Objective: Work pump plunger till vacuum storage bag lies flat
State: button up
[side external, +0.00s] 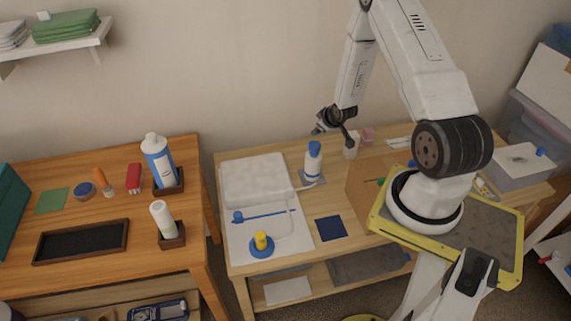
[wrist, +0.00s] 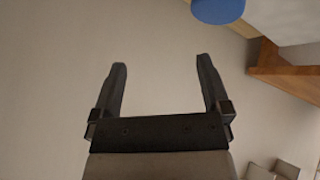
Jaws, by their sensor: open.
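The vacuum storage bag (side external: 257,180) is a puffy white block on the middle table, with a flat clear part in front of it. A white pump (side external: 312,165) with a blue top stands upright just right of the bag on a grey mat, with a pale hose toward the bag. My gripper (side external: 334,137) is open and empty, above and right of the pump and apart from it. In the wrist view, my gripper (wrist: 162,78) has its fingers spread with only wall between them. A blue rounded thing (wrist: 218,9) at the top edge may be the pump's top.
A blue bar (side external: 265,215) and a blue disc with a yellow knob (side external: 262,244) lie in front of the bag. A dark blue square (side external: 331,228) lies right of them. Bottles (side external: 158,160) stand on the left table.

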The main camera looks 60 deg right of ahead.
aim_at(315, 144)
jog(key=shift+a+r+n+g+y, duration=1)
jog(key=shift+a+r+g+y, duration=0.65)
jog(key=shift+r+g+y, duration=1.2)
jog(key=shift+w+f+g+h, duration=0.2)
jog(key=shift+f, duration=0.75)
jog(key=shift+w+f+g+h, duration=0.15)
jog(key=shift+w+f, duration=0.05)
jog(key=shift+f, duration=0.7)
jog(key=shift+f, duration=0.2)
jog(key=shift+d+f, duration=0.1)
jog(key=shift+f, duration=3.6)
